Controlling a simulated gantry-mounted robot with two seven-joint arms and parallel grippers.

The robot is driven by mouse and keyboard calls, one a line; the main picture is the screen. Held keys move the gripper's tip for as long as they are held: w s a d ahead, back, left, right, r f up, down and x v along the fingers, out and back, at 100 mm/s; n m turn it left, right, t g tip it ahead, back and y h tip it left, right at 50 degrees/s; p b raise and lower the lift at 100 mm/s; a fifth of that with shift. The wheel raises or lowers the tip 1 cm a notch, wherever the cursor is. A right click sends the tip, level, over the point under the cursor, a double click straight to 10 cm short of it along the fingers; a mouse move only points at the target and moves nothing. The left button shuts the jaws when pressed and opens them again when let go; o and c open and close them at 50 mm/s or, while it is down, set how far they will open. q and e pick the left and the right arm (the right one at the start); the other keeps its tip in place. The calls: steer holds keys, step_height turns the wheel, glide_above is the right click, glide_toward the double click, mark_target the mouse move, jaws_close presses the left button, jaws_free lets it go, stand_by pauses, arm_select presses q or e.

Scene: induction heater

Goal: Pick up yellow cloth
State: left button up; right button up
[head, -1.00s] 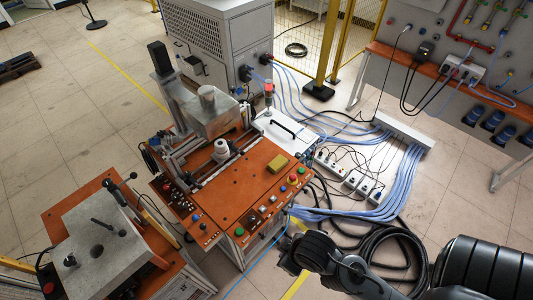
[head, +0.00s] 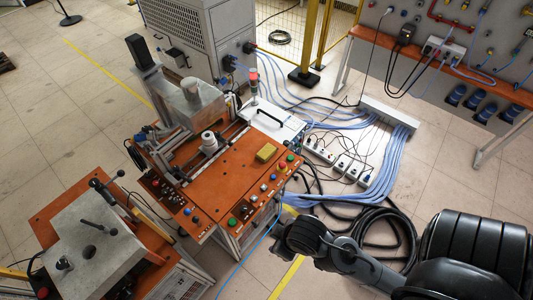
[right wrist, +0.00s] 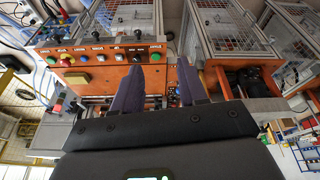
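The yellow cloth (head: 267,152) is a small folded block lying on the orange top of the heater bench, left of the coloured buttons. A yellow patch (right wrist: 75,78) on orange in the right wrist view appears to be the same cloth. My right gripper (right wrist: 157,77) has its two dark fingers apart with nothing between them, and the cloth lies off to their left in that view. In the head view my right arm is at the lower right, in front of the bench and apart from the cloth; its fingertips cannot be made out there. My left gripper is not in view.
The orange bench (head: 228,179) carries buttons along its front edge, a white cylinder (head: 209,143) and a metal heater block (head: 193,110). A second orange station (head: 56,203) stands at lower left. Black hoses (head: 385,214) and blue cables lie on the floor to the right.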

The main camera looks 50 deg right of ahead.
steer(key=o, duration=0.9)
steer(key=shift+o, duration=0.2)
steer(key=shift+w, duration=0.15)
